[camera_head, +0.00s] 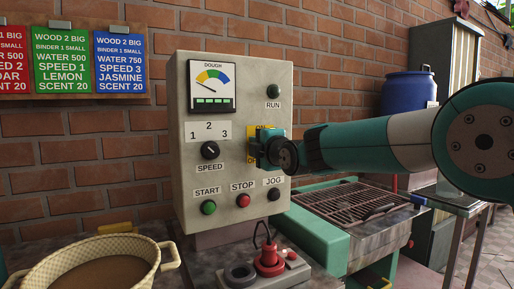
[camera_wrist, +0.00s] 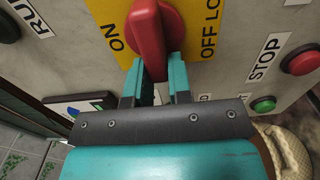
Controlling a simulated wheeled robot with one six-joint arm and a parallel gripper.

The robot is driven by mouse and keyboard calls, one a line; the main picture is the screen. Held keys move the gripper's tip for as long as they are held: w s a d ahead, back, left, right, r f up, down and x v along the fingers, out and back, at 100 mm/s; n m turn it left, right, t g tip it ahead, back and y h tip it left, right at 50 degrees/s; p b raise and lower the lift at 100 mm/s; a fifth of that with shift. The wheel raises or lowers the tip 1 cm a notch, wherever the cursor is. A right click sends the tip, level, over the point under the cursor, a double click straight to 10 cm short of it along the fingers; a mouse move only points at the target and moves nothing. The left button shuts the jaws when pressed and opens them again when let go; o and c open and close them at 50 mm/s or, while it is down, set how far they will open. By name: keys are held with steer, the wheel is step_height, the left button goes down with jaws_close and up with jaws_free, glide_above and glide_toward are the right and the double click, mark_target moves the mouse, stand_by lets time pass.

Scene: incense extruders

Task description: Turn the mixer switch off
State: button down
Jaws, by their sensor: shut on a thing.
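The mixer switch is a red rotary handle (camera_wrist: 149,45) on a yellow plate (camera_wrist: 118,52) marked ON on one side and OFF LOCK on the other. In the wrist view the handle stands nearly upright between the two labels. My gripper (camera_wrist: 155,84) has its two teal fingers on either side of the handle's lower end, shut on it. In the head view my gripper (camera_head: 266,148) reaches in from the right and hides the handle; part of the yellow plate (camera_head: 253,132) shows at the front face of the grey control box (camera_head: 225,118).
The box carries a dough gauge (camera_head: 212,86), a speed knob (camera_head: 210,150), and the RUN (camera_head: 273,92), START (camera_head: 208,207), STOP (camera_head: 243,200) and JOG (camera_head: 274,194) buttons. A grated machine (camera_head: 350,203) is at right.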

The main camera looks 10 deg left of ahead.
steer(key=shift+a+f, duration=0.1)
steer(key=c, duration=1)
jaws_free()
steer(key=shift+c, duration=0.2)
steer(key=shift+s, duration=0.1)
steer(key=b+v, duration=0.3)
steer(key=v, duration=1.4)
steer(key=shift+d, duration=0.25)
steer(key=shift+s, duration=0.15)
